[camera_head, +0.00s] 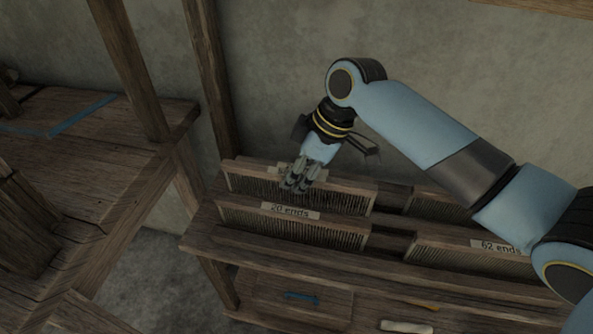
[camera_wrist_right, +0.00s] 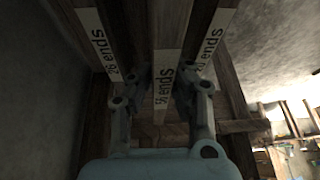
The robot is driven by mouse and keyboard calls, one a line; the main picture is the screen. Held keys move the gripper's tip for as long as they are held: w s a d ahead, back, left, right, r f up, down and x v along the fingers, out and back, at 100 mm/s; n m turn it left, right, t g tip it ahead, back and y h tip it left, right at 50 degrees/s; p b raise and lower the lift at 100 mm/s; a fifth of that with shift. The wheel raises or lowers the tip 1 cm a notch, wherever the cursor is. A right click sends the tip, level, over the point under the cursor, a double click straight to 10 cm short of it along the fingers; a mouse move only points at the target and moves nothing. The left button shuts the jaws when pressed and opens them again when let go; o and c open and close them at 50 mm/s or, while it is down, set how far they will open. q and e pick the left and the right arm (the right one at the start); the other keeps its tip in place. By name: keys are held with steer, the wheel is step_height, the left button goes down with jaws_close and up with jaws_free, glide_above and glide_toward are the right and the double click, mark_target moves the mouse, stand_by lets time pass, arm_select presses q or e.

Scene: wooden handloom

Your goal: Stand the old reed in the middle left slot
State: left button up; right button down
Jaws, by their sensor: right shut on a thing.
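My right gripper (camera_head: 297,180) is shut on a reed labelled "56 ends" (camera_wrist_right: 163,85), which I take to be the old reed. In the right wrist view the fingers (camera_wrist_right: 160,100) stand on either side of it. It is in the left part of the rack, between a reed labelled "26 ends" (camera_wrist_right: 98,42) on the wall side and one labelled "20 ends" (camera_head: 290,211) in front. The gripper hides part of it in the head view. I cannot tell whether its lower edge rests fully in the middle left slot. My left gripper is not in view.
The wooden rack (camera_head: 215,238) stands by the plaster wall. Its right part holds a reed labelled "62 ends" (camera_head: 500,246) and another behind it (camera_head: 440,205). A shelf with small items, including a pale one (camera_head: 405,326), is below. Loom timbers (camera_head: 130,70) stand to the left.

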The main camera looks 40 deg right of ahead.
mark_target(292, 198)
steer(key=shift+f, duration=0.1)
steer(key=shift+f+b, duration=1.05)
steer(key=shift+f, duration=1.05)
steer(key=c, duration=1.2)
jaws_free()
steer(key=v, duration=1.2)
steer(key=shift+a, duration=0.1)
